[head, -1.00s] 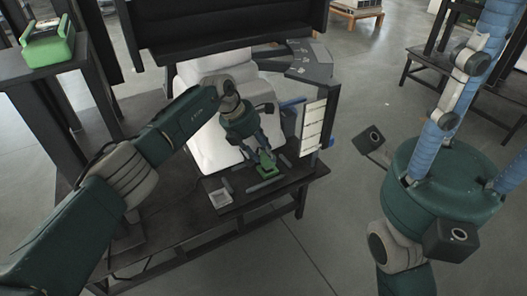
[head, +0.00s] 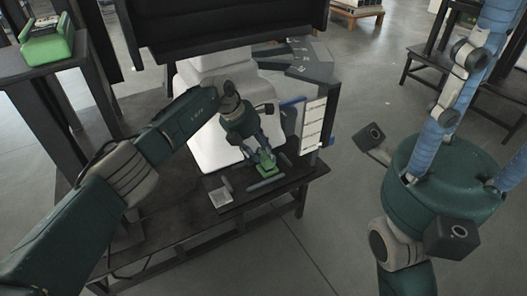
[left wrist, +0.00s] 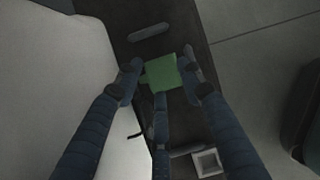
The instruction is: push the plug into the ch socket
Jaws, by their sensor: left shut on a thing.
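A green block (head: 266,167), which I take for the plug, is between the fingers of my left gripper (head: 263,158), low over the dark table. In the left wrist view the block (left wrist: 163,73) sits between the fingertips of the gripper (left wrist: 162,82), which are shut on it. Its underside is hidden. A small pale square frame with a grey middle (head: 220,197), perhaps the socket, lies on the table left of the gripper. It also shows at the bottom of the left wrist view (left wrist: 207,162), apart from the block. My right gripper (head: 452,125) is at the right, its fingertips outside the picture.
Dark grey bars (head: 267,184) lie on the dark table (head: 190,230) near the block. A large white form (head: 205,140) stands behind my left arm. A pale panel (head: 314,124) stands at the table's right. Another green object (head: 47,45) rests on a stand at upper left.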

